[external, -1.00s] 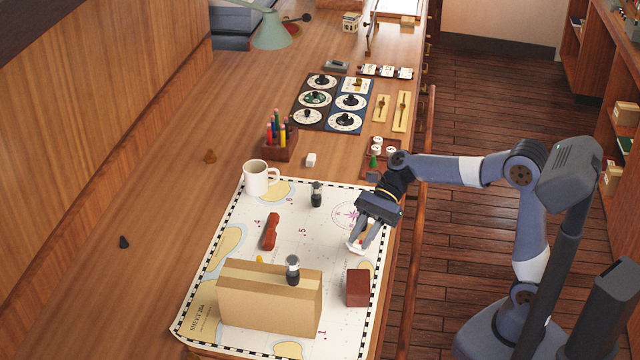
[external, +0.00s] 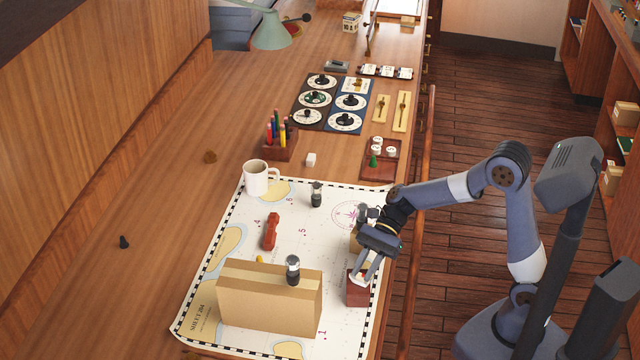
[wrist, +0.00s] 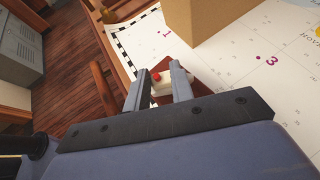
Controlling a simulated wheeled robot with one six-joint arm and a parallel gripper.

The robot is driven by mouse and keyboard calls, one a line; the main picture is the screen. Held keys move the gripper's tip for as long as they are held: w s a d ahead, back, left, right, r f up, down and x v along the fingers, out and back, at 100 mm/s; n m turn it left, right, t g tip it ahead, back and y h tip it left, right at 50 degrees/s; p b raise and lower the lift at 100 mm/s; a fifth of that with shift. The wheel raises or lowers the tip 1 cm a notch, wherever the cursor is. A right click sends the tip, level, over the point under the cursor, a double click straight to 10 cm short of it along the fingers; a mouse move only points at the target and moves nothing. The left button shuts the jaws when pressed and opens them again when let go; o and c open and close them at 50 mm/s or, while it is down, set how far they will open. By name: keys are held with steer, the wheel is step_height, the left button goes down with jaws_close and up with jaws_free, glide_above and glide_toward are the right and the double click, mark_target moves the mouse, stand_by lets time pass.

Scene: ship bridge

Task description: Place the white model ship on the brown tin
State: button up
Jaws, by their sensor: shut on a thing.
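The brown tin (external: 357,295) is a small dark red-brown box on the right edge of the chart in the external view. My gripper (external: 361,281) is over it, pointing down, with its fingertips at the tin's top. In the wrist view, my gripper (wrist: 157,84) is shut on the white model ship (wrist: 161,88), which shows a red part on top. The tin's brown surface lies behind and below the ship there. The fingers mostly hide the ship in the external view. I cannot tell whether the ship touches the tin.
A large tan box (external: 268,305) with a dark-topped stamp (external: 292,270) on it stands left of the tin. A tan block (external: 355,240) is just behind my gripper. A red object (external: 271,232), a second stamp (external: 316,195) and a white mug (external: 256,178) stand on the chart.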

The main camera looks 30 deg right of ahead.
steer(key=shift+f, duration=0.1)
steer(key=o, duration=0.9)
steer(key=shift+o, duration=0.2)
steer(key=shift+w+d+r, duration=0.15)
steer(key=shift+r, duration=0.1)
steer(key=v, duration=1.1)
steer(key=shift+d+r+b, duration=0.15)
steer(key=shift+d+b, duration=0.1)
steer(key=shift+b, duration=0.1)
steer(key=x, duration=1.2)
steer(key=shift+a+p, duration=0.15)
steer(key=shift+p, duration=0.25)
steer(key=shift+r, duration=1.55)
